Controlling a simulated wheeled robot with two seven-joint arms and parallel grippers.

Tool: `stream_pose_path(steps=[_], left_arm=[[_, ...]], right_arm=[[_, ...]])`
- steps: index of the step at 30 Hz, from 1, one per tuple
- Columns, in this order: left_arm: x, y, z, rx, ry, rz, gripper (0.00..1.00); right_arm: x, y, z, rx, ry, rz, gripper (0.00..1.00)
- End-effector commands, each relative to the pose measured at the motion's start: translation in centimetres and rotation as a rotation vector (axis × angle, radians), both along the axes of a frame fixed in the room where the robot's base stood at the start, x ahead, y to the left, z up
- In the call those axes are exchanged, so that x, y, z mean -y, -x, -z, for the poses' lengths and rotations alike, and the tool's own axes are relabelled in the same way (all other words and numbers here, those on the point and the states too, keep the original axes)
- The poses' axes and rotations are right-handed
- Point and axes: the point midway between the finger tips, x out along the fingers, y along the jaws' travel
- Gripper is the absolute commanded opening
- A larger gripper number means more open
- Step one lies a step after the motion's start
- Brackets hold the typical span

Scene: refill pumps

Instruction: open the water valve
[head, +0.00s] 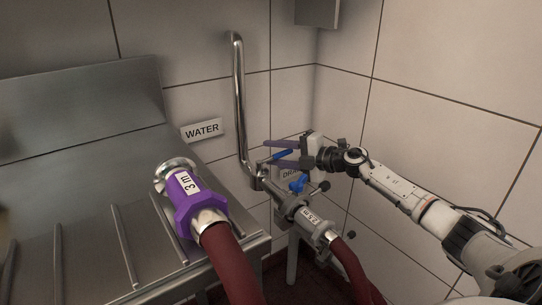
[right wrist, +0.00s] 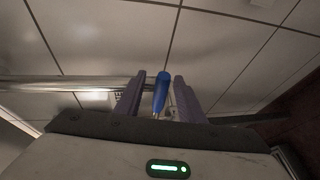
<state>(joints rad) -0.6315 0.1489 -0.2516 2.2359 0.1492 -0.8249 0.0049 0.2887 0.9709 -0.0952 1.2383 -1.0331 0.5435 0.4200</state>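A blue valve handle (head: 281,155) sits by the lower end of a bent steel pipe (head: 239,95), right of the WATER sign (head: 202,130). My right gripper (head: 285,149) reaches it from the right. In the right wrist view the blue handle (right wrist: 161,92) stands between the two purple-grey fingers of the right gripper (right wrist: 160,90). The fingers are apart, with a gap to the left of the handle; contact on the right cannot be told. A second blue handle (head: 298,183) is lower, near the grey hose coupling (head: 310,215). The left gripper is not in view.
A purple coupling (head: 192,200) marked 3 m, on a dark red hose (head: 235,262), lies on the steel drainboard (head: 85,215) at left. Another sign (head: 291,174) is partly hidden behind the gripper. Tiled walls form a corner close behind the pipe.

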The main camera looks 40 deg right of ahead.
Motion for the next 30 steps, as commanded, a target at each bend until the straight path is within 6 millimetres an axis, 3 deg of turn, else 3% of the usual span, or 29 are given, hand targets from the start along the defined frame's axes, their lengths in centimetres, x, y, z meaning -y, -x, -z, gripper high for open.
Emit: stream_pose_path(steps=[6,15,17,22,30], left_arm=[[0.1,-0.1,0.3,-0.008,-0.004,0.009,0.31],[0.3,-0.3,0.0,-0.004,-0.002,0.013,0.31],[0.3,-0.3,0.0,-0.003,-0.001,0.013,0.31],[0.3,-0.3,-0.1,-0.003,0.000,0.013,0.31],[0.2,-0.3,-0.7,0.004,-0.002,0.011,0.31]], right_arm=[[-0.4,-1.3,0.2,0.001,0.001,0.000,0.36],[-0.4,-1.4,0.3,-0.001,0.001,0.000,0.36],[-0.4,-1.4,0.2,-0.001,0.001,0.000,0.29],[-0.4,-1.4,0.2,0.000,0.001,0.000,0.00],[-0.8,-1.6,0.0,-0.001,-0.001,0.002,0.00]])
